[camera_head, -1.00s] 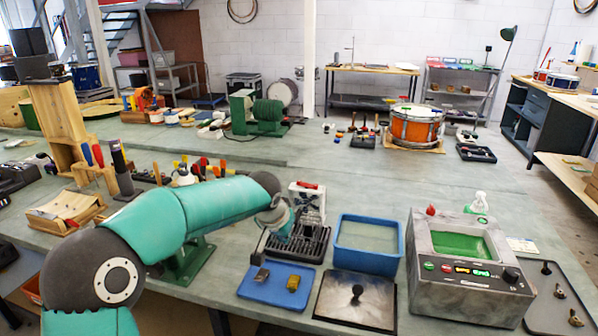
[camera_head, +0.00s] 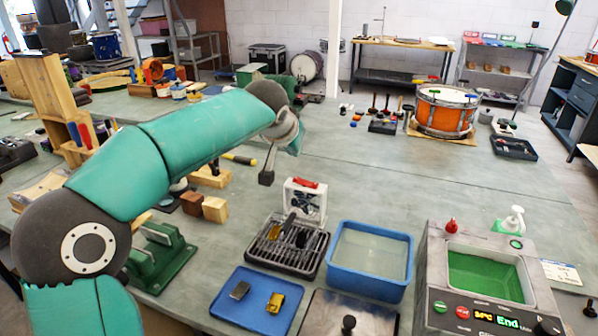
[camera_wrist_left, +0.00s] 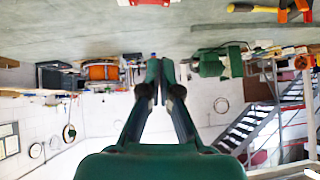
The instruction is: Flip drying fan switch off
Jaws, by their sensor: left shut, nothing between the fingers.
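The drying fan (camera_head: 312,207) is a small white box with a red handle on top. It stands upright behind the dark slotted rack (camera_head: 262,254) in the head view. Its switch is too small to tell. My left gripper (camera_head: 266,178) hangs just left of the fan and a little above its top, apart from it. It is shut and empty; in the left wrist view its fingers (camera_wrist_left: 159,70) meet at the tips. A red and white thing at the top edge of that view looks like the fan's handle (camera_wrist_left: 145,2). My right gripper is in neither view.
A blue tub (camera_head: 371,288) stands right of the rack, and a blue tray (camera_head: 257,312) with two small blocks lies in front. A grey machine (camera_head: 440,270) with a green window stands at the right. Wooden blocks (camera_head: 215,210) lie left of the gripper.

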